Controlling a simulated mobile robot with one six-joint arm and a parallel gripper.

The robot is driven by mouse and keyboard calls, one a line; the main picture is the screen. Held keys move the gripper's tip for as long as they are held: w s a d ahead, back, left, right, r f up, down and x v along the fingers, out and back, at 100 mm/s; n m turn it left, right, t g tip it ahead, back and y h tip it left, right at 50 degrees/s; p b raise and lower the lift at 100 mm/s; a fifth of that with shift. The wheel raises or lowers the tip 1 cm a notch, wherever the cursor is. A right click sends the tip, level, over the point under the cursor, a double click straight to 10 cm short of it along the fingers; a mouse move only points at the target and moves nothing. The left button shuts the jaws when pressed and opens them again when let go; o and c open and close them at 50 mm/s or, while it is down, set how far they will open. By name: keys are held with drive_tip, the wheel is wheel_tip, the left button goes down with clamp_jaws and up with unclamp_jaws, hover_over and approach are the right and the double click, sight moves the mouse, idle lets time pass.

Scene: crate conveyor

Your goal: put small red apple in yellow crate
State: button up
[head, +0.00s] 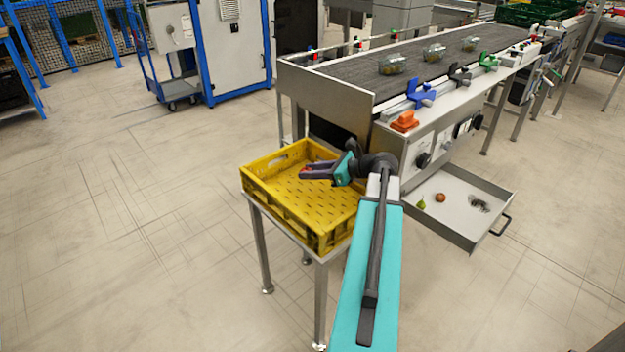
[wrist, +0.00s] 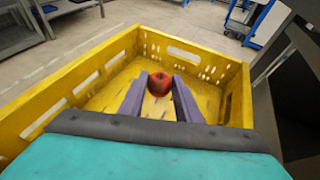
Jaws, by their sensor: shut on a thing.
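The yellow crate (head: 268,210) stands on a small metal-legged table in front of the conveyor. Its walls surround the view in the wrist view (wrist: 55,95). My gripper (head: 305,171) reaches over the crate from the right. The small red apple shows in the wrist view (wrist: 160,83) between the tips of my two purple-grey fingers, and my gripper is shut on it. In the head view only a small reddish spot of the apple shows at the fingertips. The apple is inside the outline of the crate; whether it touches the crate floor I cannot tell.
The conveyor (head: 350,75) carries several clear containers and stands behind the crate. An open drawer (head: 455,232) to the right holds a green pear (head: 421,204), a round orange-brown item (head: 440,197) and a greyish item (head: 480,204). The floor left of the crate is clear.

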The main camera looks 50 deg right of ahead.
drive_tip(key=shift+f, duration=1.7)
drive_tip(key=shift+f, duration=0.6)
drive_tip(key=o, duration=1)
drive_tip(key=shift+r, duration=0.1)
drive_tip(key=shift+s+r, duration=0.15)
drive_tip(key=shift+r, duration=0.45)
drive_tip(key=p+v, duration=0.1)
drive_tip(key=v, duration=1)
drive_tip(key=shift+s+d+r, duration=0.1)
drive_tip(key=shift+s, duration=0.25)
drive_tip(key=shift+r, duration=0.1)
